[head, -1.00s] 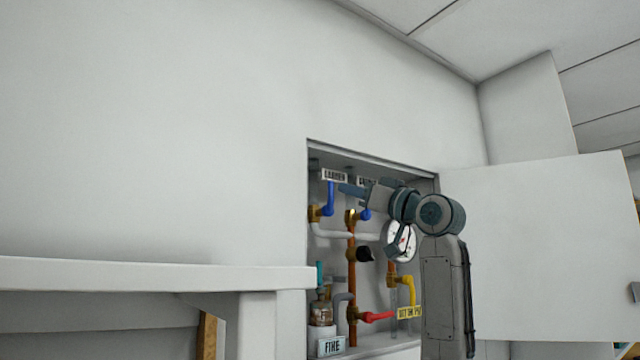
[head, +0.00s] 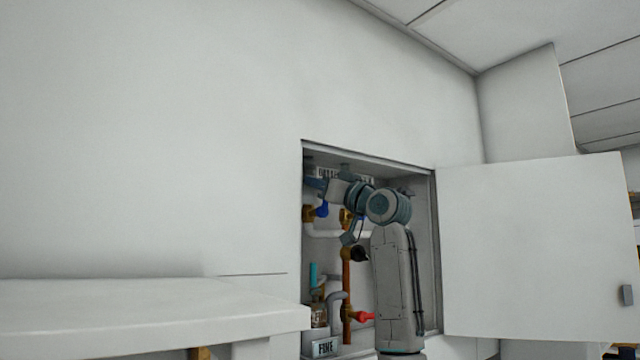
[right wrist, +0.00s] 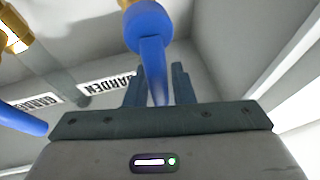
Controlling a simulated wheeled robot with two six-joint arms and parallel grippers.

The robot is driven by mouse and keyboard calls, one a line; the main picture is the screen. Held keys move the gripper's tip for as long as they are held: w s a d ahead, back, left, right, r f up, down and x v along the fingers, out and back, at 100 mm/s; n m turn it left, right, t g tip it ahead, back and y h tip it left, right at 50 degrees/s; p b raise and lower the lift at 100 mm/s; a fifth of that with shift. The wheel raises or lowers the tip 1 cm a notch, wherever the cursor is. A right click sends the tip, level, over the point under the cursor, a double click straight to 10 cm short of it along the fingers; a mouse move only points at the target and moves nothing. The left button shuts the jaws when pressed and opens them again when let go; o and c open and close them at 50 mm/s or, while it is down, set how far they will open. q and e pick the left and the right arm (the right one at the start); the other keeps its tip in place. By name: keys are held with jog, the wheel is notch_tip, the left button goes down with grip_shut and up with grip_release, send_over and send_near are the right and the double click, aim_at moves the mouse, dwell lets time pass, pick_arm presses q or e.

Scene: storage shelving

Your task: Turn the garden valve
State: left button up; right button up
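The garden valve has a blue lever handle (head: 322,209) on a brass body (head: 308,213) at the left of the wall cabinet. In the right wrist view its blue handle (right wrist: 152,45) hangs down between my two fingers. My right gripper (head: 314,184) is at the top left of the cabinet; in the right wrist view the gripper (right wrist: 160,85) looks open around the handle, with narrow gaps beside it. A GARDEN label (right wrist: 108,90) shows behind the fingers. My left gripper is in neither current view.
A second blue handle (right wrist: 22,118) lies left in the wrist view. In the cabinet are a red handle (head: 364,316), a black knob (head: 354,254) and a FIRE label (head: 325,347). The cabinet door (head: 540,245) stands open at right. A white shelf (head: 150,305) juts out at lower left.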

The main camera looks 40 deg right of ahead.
grip_shut()
jog(key=shift+d+m, duration=0.1)
jog(key=shift+m, duration=0.2)
jog(key=d+f+m+g+h+b, duration=0.2)
jog(key=m+h+b, duration=0.4)
jog(key=m, duration=0.6)
jog(key=d+f+m+g+h+b, duration=0.3)
jog(key=d+f+m+h+b, duration=0.1)
jog(key=m, duration=0.9)
jog(key=shift+s+d+f+h+b, duration=0.15)
jog(key=shift+s+d+h+b, duration=0.15)
jog(key=shift+h+b, duration=0.7)
jog(key=shift+o, duration=1.8)
grip_release()
